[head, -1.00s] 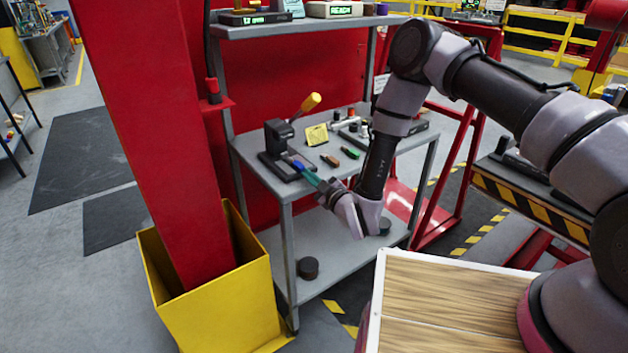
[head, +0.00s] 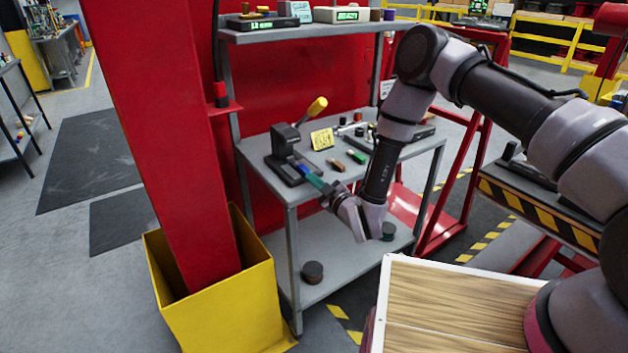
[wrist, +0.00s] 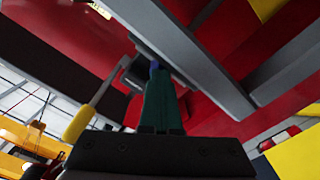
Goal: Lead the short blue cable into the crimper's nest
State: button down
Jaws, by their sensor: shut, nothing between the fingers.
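The crimper (head: 285,143) is a dark bench tool with a yellow-tipped lever (head: 317,107), standing at the left end of the grey cart's tabletop. Its lever also shows in the wrist view (wrist: 80,122). The short blue cable (head: 302,168) shows as a small blue piece at the crimper's front, just beyond my fingertips; a bit of it shows in the wrist view (wrist: 154,68). My gripper (head: 314,179) has teal fingers, shut together and pointing at the crimper. The fingers hide part of the cable in the wrist view. I cannot tell whether the cable sits in the nest.
A yellow note (head: 322,139), a brown-handled piece (head: 337,165) and a green one (head: 357,156) lie right of the crimper. A red post (head: 165,130) in a yellow bin (head: 215,310) stands left of the cart. An upper shelf (head: 300,30) overhangs the back.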

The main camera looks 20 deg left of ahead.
jog(key=v, duration=1.3)
jog(key=shift+s+d, duration=0.1)
jog(key=shift+w+a+m, duration=1.4)
jog(key=shift+a+m, duration=0.1)
jog(key=shift+a, duration=0.15)
jog(key=shift+w+a+m, duration=1.4)
jog(key=shift+a+m, duration=0.1)
jog(key=shift+a, duration=0.15)
jog(key=shift+w+a+m, duration=1.45)
jog(key=shift+a+m, duration=0.05)
jog(key=shift+a, duration=0.2)
jog(key=shift+w+a, duration=0.4)
jog(key=shift+a, duration=0.1)
